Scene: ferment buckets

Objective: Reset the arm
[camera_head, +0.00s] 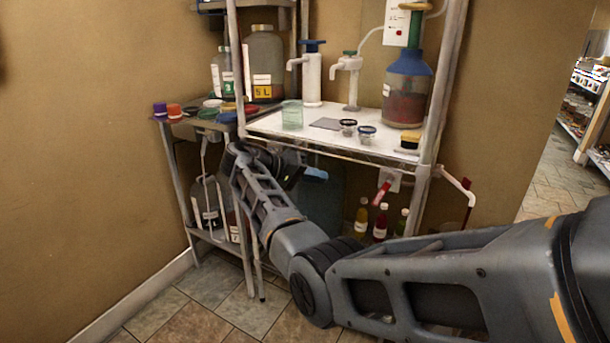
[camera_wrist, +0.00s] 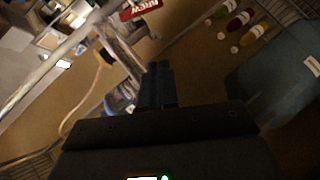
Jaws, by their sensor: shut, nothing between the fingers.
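My gripper (camera_wrist: 157,72) is shut and empty in the wrist view, its two dark fingers together and pointing up the picture. In the head view my arm reaches in from the right, bends low in front of the rack, and ends at its left post under the white shelf (camera_head: 268,122). The gripper is dark and hard to make out there. A large bluish container (camera_head: 322,205) stands behind the arm under the shelf. It seems to be the one at the right of the wrist view (camera_wrist: 275,90), apart from the fingers.
Several bottles (camera_head: 380,222) stand low on the rack. On the shelf stand a beaker (camera_head: 292,115), pumps, small jars and a blue-topped jug (camera_head: 406,95). A side table (camera_head: 181,130) is close left. Some tiled floor is clear in front.

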